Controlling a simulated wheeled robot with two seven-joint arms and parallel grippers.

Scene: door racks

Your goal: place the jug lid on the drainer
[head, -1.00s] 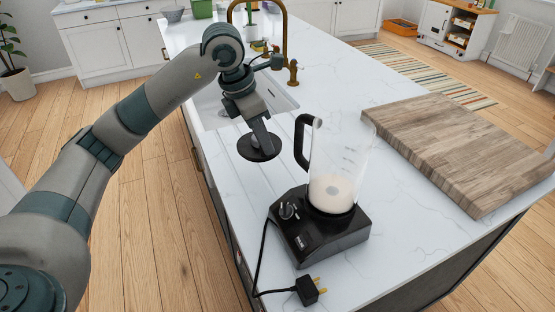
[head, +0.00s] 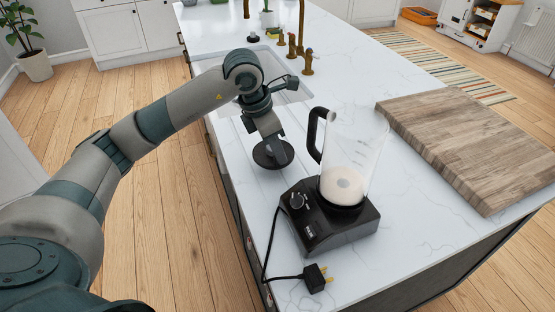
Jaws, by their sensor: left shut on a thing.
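The jug lid (head: 273,154) is a round black disc held roughly level at the end of my left arm. My left gripper (head: 271,139) is shut on it from above. The drainer (head: 236,133) is the pale grooved strip of worktop beside the sink, under and around the lid. The lid is very low over it; I cannot tell whether it touches. The blender jug (head: 350,150) is clear with a black handle, stands upright on its black base (head: 335,225) and has pale contents at the bottom. My right gripper is out of view.
The sink (head: 290,95) and brass taps (head: 307,63) lie behind the gripper. A thick wooden board (head: 470,145) is at the right. The blender's cable and plug (head: 314,278) lie at the worktop's front. Clear white worktop lies between the taps and board.

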